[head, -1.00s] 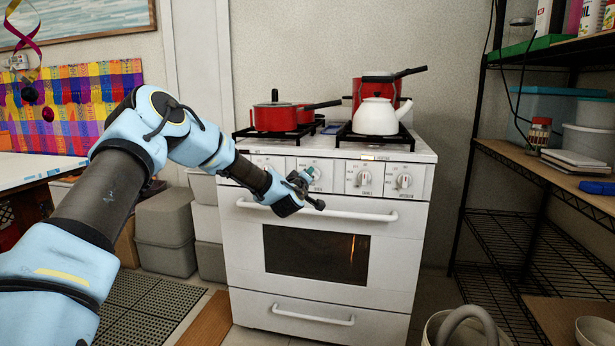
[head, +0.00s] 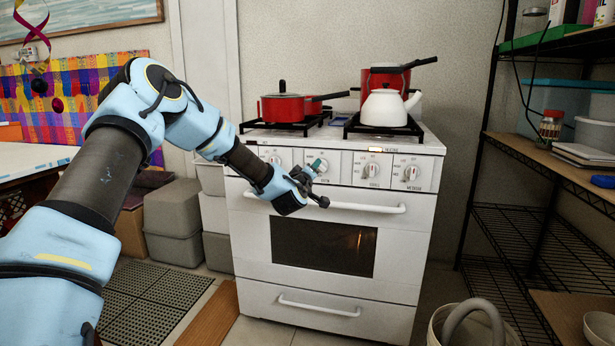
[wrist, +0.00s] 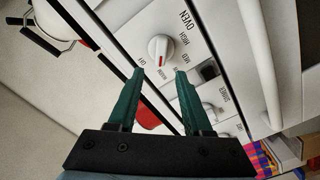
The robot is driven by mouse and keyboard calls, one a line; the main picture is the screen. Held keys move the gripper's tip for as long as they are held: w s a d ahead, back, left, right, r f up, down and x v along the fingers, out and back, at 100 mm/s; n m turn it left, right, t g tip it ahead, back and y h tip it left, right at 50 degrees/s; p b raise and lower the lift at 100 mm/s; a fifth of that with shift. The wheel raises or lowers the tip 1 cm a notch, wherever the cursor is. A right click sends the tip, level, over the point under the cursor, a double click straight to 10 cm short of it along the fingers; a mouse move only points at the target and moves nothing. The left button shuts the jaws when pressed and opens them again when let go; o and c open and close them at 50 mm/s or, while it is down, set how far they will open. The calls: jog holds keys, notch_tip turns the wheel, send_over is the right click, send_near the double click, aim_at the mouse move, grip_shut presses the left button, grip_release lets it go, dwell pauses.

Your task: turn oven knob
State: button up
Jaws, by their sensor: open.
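The white oven (head: 330,290) stands ahead, with a row of round white knobs along its front panel. My gripper (head: 318,181) is in front of this panel, close to the second knob from the left (head: 322,163). In the wrist view the dark green fingers of my gripper (wrist: 160,73) are apart with nothing between them. A white knob (wrist: 161,48) lies just beyond the fingertips, roughly centred between them. The panel by it reads OVEN, HIGH, MED and OFF. No contact with the knob shows. I cannot tell surely which knob in the head view this is.
The oven door handle (head: 350,206) runs just below the knobs. A red saucepan (head: 285,107), a white kettle (head: 384,108) and a taller red pot (head: 385,80) stand on the stovetop. A black-framed shelf (head: 540,150) is at right, grey bins (head: 172,220) at left.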

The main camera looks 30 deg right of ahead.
jog(key=v, duration=0.6)
jog(key=shift+s+a, duration=0.25)
jog(key=s+a+f+m+g+y, duration=0.1)
jog(key=s+a+f+g+y, duration=0.15)
jog(key=a, duration=0.65)
jog(key=s+a+f+m+g+y, duration=0.1)
jog(key=a+f+m+g+y, duration=0.15)
jog(key=a, duration=0.75)
jog(key=s+a+f+m+g+y, duration=0.1)
jog(key=a+f+g+y, duration=0.15)
jog(key=a, duration=0.65)
jog(key=s+a+n+g+y, duration=0.2)
jog(key=s+a+g+y, duration=0.25)
jog(key=s+a, duration=1.35)
notch_tip(320, 180, up, 17)
jog(key=w+a+p, duration=0.1)
jog(key=w+p, duration=0.1)
jog(key=p, duration=1.4)
jog(key=shift+p, duration=0.3)
